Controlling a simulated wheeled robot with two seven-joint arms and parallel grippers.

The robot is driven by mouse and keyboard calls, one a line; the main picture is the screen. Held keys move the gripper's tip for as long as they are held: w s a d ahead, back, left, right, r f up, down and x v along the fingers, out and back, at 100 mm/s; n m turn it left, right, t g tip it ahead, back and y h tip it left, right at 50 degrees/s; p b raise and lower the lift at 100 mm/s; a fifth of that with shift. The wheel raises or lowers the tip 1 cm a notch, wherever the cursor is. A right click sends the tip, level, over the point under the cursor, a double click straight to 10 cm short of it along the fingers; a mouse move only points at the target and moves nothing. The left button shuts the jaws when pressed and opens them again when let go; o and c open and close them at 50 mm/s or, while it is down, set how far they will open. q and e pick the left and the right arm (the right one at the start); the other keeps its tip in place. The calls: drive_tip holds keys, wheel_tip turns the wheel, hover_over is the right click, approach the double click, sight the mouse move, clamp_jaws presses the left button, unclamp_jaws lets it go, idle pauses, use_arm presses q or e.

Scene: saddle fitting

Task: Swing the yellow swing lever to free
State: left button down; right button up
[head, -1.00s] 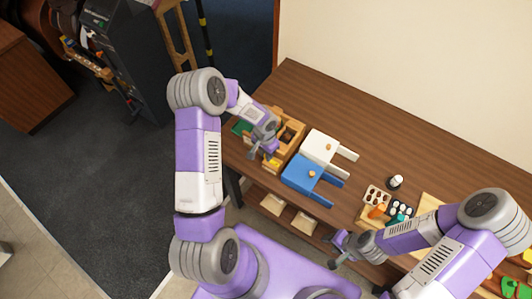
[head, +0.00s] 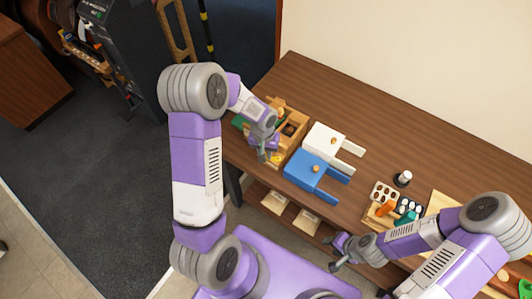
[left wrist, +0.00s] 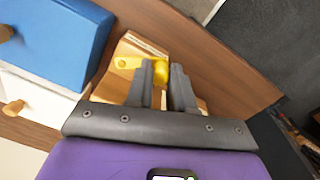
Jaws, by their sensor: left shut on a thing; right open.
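The yellow swing lever (left wrist: 126,62) lies on a light wooden block (left wrist: 128,44) in the left wrist view. Its yellow end shows between the two dark fingers of my left gripper (left wrist: 166,72), which is shut on it. In the head view my left gripper (head: 266,156) is at the front of the wooden fixture (head: 296,116), at the table's left end, and partly hides the lever. My right gripper (head: 339,250) is open and empty, in front of the table's edge at the right.
A tray with an orange piece (head: 385,209), a teal piece (head: 407,217) and a small bottle (head: 403,178) are further right. The table's back (head: 340,95) is clear.

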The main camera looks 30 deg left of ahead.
use_arm(q)
drive_tip(key=n+b, duration=0.1)
drive_tip(key=s+n, duration=0.1)
drive_tip(key=shift+d+f+n+b, duration=0.1)
drive_tip(key=shift+d+n+b, duration=0.2)
drive_tip(key=shift+d+b, duration=0.05)
drive_tip(key=shift+s+d+n+b, duration=0.25)
drive_tip(key=shift+n, duration=0.6)
drive_tip(key=shift+s+d+n+b, duration=0.2)
drive_tip(key=shift+n+b, duration=0.05)
drive_tip(key=shift+n, duration=0.6)
drive_tip(key=c, duration=1)
unclamp_jaws()
wheel_tip(320, 180, up, 8)
drive_tip(key=p, duration=0.1)
drive_tip(key=shift+s, duration=0.15)
